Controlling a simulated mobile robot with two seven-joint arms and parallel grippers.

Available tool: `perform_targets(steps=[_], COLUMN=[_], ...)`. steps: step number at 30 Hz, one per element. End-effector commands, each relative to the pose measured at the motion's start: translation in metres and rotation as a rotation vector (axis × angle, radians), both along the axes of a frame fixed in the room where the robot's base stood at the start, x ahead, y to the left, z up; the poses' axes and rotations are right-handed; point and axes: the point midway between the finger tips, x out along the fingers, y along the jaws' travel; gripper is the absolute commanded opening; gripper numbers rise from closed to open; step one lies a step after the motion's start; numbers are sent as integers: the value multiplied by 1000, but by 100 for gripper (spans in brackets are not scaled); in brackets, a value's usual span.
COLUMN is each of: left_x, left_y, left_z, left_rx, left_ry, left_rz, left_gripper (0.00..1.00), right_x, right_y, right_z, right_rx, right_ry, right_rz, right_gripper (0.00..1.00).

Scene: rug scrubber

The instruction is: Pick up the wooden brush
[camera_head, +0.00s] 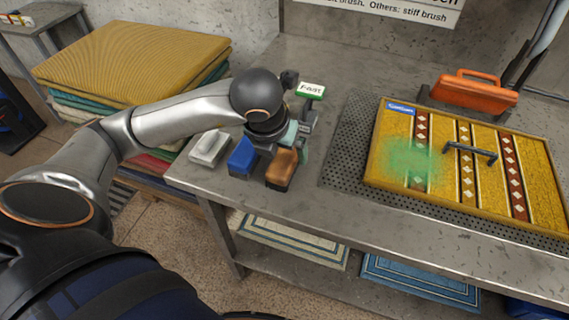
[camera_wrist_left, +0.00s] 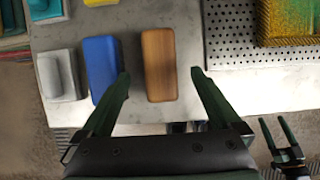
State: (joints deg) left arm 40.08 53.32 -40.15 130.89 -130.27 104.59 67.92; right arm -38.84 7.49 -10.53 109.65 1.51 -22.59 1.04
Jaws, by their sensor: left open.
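The wooden brush (camera_head: 281,170) is a brown block lying on the grey metal table near its front left edge. In the left wrist view the brush (camera_wrist_left: 160,65) lies between the two dark green fingers of my left gripper (camera_wrist_left: 161,76), with a gap on each side. In the head view my left gripper (camera_head: 288,150) is over the brush, partly hidden by my wrist, open and empty. What appears to be my right gripper (camera_wrist_left: 278,128) shows at the lower right of the left wrist view, fingers apart and nothing between them.
A blue block (camera_head: 242,157) lies close left of the brush, with a grey-white block (camera_head: 209,148) farther left. A green-and-white labelled block (camera_head: 311,90) is behind. A yellow patterned rug (camera_head: 390,160) with a green stain lies on a perforated mat (camera_head: 340,165) at the right.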

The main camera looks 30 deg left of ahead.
Motion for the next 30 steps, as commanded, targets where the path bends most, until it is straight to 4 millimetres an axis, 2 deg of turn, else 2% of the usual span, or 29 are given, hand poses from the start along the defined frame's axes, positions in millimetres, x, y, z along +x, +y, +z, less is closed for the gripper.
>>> perform_targets(steps=[7,11,30], left_x=[14,18,19], left_y=[4,5,5], left_z=[-33,-44,-48], left_rx=[0,1,0], left_ry=[5,3,1], left_rz=[2,2,0], left_gripper=[98,98,98], right_x=[-1,-1,-1], right_y=[0,0,0], right_z=[4,4,0], right_rx=[0,0,0], right_ry=[1,1,1], right_rz=[0,0,1], right_gripper=[86,86,86])
